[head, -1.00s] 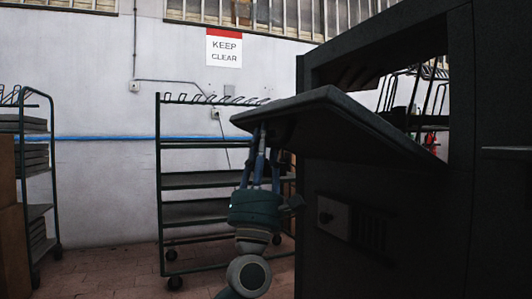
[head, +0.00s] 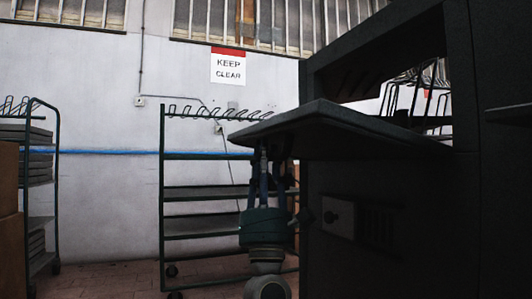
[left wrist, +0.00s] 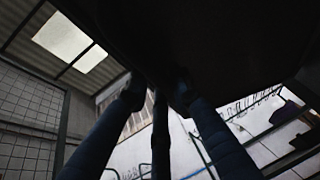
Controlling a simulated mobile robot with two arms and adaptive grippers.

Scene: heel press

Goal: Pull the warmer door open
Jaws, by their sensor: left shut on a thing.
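The warmer door (head: 345,130) is a dark flat panel on the front of the dark warmer cabinet (head: 385,240). It stands out from the cabinet nearly level, and the opening (head: 375,75) above it is uncovered. My left gripper (head: 266,152) comes from below with its fingers pointing up at the door's underside, near the free end. It is shut on the door handle, which is mostly hidden by the fingers and shadow. In the left wrist view the fingers (left wrist: 158,92) reach up to the dark door panel (left wrist: 215,35). My right gripper is out of view.
A green wheeled rack (head: 200,190) stands behind my left gripper, against the white wall. Another rack (head: 40,190) and brown boxes (head: 8,190) are at the far left. Tiled floor (head: 110,278) between the racks is clear. A control panel (head: 340,217) sits below the door.

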